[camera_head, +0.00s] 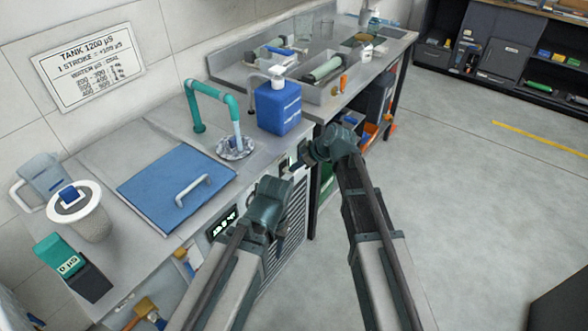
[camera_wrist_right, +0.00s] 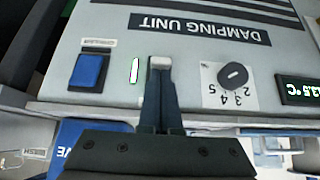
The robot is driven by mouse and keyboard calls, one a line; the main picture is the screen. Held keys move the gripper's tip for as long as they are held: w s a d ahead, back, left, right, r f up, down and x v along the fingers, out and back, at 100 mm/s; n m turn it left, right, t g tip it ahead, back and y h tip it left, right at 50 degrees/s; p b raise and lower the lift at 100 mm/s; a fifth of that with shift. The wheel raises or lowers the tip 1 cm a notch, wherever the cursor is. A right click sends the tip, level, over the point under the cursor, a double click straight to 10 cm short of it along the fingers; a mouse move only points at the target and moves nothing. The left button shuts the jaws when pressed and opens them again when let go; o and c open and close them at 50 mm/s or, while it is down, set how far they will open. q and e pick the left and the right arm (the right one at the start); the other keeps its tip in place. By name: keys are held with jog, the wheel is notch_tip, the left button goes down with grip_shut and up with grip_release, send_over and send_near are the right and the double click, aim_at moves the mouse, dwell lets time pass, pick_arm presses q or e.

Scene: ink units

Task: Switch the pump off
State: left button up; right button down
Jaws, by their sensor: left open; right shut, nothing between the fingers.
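In the right wrist view, the front panel (camera_wrist_right: 130,50) appears upside down and reads "DAMPING UNIT". It bears a blue rocker switch (camera_wrist_right: 88,71) in a dark frame, with a small label too blurred to read. A narrow indicator (camera_wrist_right: 135,70) beside it shows white and green. My right gripper (camera_wrist_right: 160,64) is shut and empty, its tips before the panel between the indicator and the dial; contact cannot be told. In the head view, my right gripper (camera_head: 298,165) is at the counter's front edge. My left gripper (camera_head: 268,208) is open, lower, in front of the unit.
A black dial (camera_wrist_right: 233,75) on a numbered plate and a green-lit display (camera_wrist_right: 298,90) are on the panel. On the counter stand a blue lid (camera_head: 172,184) with a handle, a blue bottle (camera_head: 278,106) and a teal tap (camera_head: 215,97).

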jog(key=b, duration=0.1)
jog(key=f+t+y+b, duration=0.1)
jog(key=d+f+y+b, duration=0.1)
jog(key=b, duration=0.1)
jog(key=shift+s, duration=0.3)
jog(key=shift+f+b, duration=0.25)
jog(key=shift+b, duration=0.05)
pick_arm(q)
notch_tip(320, 180, down, 6)
jog(key=shift+r, duration=0.3)
pick_arm(e)
jog(key=shift+r, duration=0.2)
pick_arm(q)
jog(key=shift+r+p, duration=0.7)
jog(key=shift+p, duration=0.2)
pick_arm(e)
jog(key=shift+r, duration=0.7)
jog(key=shift+s, duration=0.1)
